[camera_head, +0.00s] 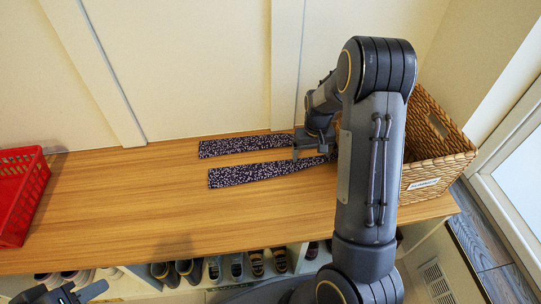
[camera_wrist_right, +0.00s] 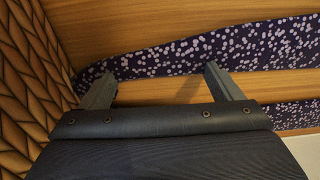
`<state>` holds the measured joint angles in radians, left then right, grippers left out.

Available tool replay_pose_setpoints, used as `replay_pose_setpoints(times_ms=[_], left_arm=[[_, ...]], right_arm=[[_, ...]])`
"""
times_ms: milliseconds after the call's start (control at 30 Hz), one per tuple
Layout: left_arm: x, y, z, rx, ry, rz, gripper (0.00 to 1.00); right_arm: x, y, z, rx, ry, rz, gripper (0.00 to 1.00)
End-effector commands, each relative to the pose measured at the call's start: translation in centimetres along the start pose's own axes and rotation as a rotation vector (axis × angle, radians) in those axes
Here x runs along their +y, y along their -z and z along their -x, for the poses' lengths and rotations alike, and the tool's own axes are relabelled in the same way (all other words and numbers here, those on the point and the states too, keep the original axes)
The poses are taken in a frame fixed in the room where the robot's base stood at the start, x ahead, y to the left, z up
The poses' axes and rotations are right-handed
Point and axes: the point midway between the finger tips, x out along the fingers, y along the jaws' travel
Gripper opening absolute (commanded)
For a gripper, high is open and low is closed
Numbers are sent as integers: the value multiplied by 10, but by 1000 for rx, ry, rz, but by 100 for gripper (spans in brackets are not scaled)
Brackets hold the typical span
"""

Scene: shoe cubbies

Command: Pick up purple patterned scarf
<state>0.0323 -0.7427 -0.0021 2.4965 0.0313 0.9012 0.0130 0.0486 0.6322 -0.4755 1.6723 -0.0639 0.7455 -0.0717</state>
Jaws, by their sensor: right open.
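The purple scarf (camera_head: 245,175) with white speckles lies on the wooden bench top as two long strips with bare wood between them. Their right ends are hidden behind my right arm. My right gripper (camera_head: 308,141) is over the right part of the scarf. In the right wrist view, my right gripper (camera_wrist_right: 160,73) is open and empty, its two fingers apart. Its fingertips reach over the edge of one strip of the scarf (camera_wrist_right: 190,50); I cannot tell if they touch it. My left gripper (camera_head: 62,294) is at the bottom left, partly cut off, away from the scarf.
A woven basket (camera_head: 432,135) with a label stands at the bench's right end, close to my right gripper. A red plastic basket (camera_head: 20,196) stands at the left end. Shoes (camera_head: 256,263) fill cubbies below. A wall is behind.

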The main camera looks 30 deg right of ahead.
Motion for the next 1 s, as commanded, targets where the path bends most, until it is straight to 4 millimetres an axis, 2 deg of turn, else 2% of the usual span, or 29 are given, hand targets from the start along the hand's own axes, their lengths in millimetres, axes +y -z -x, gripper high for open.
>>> replay_pose_setpoints(times_ms=[100,300,667,867,1000], left_arm=[[0,0,1,0,0,0,36],[0,0,1,0,0,0,36],[2,2,4,0,0,0,36],[8,9,18,0,0,0,36],[13,14,28,0,0,0,36]], right_arm=[[0,0,1,0,0,0,83],[0,0,1,0,0,-1,56],[0,0,8,1,1,-1,56],[0,1,35,3,2,-2,56],[-18,-8,60,3,3,5,56]])
